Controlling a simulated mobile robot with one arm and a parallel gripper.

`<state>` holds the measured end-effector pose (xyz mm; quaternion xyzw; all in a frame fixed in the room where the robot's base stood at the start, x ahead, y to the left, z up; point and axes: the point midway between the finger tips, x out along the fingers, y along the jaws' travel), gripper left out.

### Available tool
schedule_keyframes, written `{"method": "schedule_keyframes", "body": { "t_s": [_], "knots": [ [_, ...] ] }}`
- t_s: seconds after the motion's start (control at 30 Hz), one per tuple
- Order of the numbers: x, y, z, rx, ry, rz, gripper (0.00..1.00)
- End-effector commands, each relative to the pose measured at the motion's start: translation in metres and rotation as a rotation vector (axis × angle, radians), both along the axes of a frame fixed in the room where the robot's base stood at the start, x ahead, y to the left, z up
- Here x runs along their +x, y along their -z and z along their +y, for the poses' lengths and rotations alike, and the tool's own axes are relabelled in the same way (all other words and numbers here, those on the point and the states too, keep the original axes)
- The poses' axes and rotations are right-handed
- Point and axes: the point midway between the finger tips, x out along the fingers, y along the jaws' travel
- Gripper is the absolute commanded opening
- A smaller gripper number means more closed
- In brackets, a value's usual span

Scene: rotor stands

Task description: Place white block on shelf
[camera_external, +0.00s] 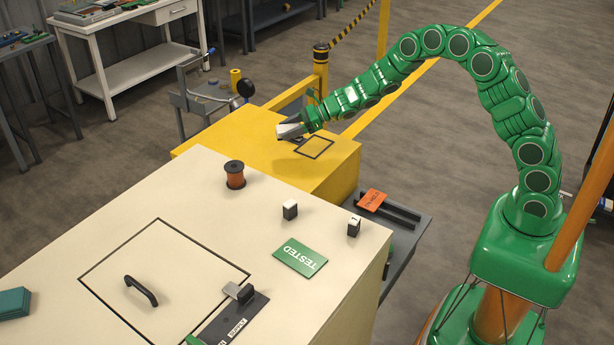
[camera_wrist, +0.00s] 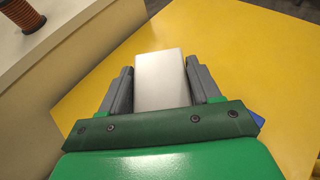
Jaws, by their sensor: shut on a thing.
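In the wrist view my gripper (camera_wrist: 160,74) is shut on a white block (camera_wrist: 161,88), one grey finger on each side. In the external view the white block (camera_external: 289,130) shows as a pale shape at the fingertips. The gap between block and yellow top is hard to judge. Which thing the task calls the shelf is unclear; a white bench with a lower shelf (camera_external: 140,70) stands at the back left.
The yellow top (camera_external: 225,140) has a black outlined square (camera_external: 316,147). A yellow post (camera_external: 320,70) stands behind.

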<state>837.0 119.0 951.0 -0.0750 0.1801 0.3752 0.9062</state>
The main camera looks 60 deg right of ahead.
Motion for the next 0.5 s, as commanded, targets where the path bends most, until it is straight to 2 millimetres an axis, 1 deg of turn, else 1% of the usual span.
{"method": "schedule_keyframes", "body": {
  "t_s": [0.1, 0.4, 0.5],
  "knots": [
    [0.009, 0.013, 0.001, 0.001, 0.0, 0.001, 0.25],
    [0.03, 0.039, 0.004, -0.001, 0.0, 0.002, 0.25],
    [0.035, 0.044, 0.004, 0.0, 0.002, 0.002, 0.25]
  ]
}}
